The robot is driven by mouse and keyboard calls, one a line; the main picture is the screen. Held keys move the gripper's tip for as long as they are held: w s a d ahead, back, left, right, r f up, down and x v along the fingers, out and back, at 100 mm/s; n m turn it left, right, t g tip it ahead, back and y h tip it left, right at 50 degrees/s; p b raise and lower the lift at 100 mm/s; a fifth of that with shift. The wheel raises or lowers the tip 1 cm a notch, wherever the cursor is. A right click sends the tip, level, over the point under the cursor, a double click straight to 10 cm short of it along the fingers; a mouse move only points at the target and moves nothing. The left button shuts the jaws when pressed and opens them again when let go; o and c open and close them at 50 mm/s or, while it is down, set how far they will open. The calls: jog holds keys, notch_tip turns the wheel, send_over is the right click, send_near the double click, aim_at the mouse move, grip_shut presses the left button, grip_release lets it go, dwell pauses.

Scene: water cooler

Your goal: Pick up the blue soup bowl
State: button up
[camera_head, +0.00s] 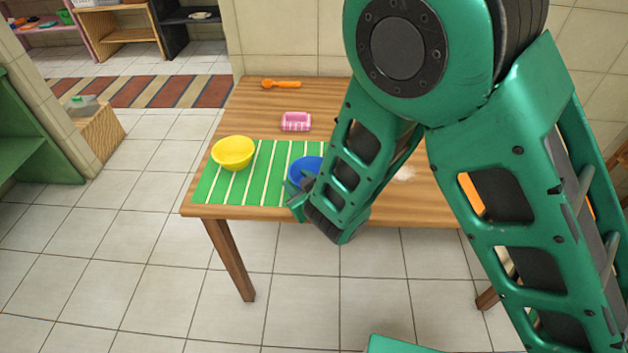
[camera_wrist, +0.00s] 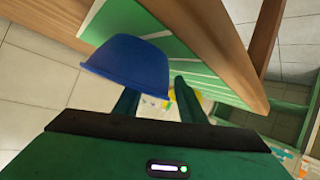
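The blue soup bowl (camera_head: 304,168) stands on the green striped mat (camera_head: 225,186) near the table's front edge, partly hidden by my arm in the head view. My gripper (camera_head: 297,198) is at the bowl's near side. In the wrist view the blue bowl (camera_wrist: 128,66) looms close in front of my gripper (camera_wrist: 155,92). The fingers are apart. The left fingertip is hidden by the bowl's wall, and the right finger shows beside the bowl. I see a gap between the right finger and the bowl, and cannot tell whether the left finger touches it.
A yellow bowl (camera_head: 233,152) stands on the mat's left part. A pink-striped dish (camera_head: 296,121) and an orange utensil (camera_head: 281,84) lie farther back on the wooden table (camera_head: 250,112). A tiled wall (camera_head: 285,40) rises behind. The tiled floor in front is clear.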

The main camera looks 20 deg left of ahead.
grip_shut()
dwell(0.3)
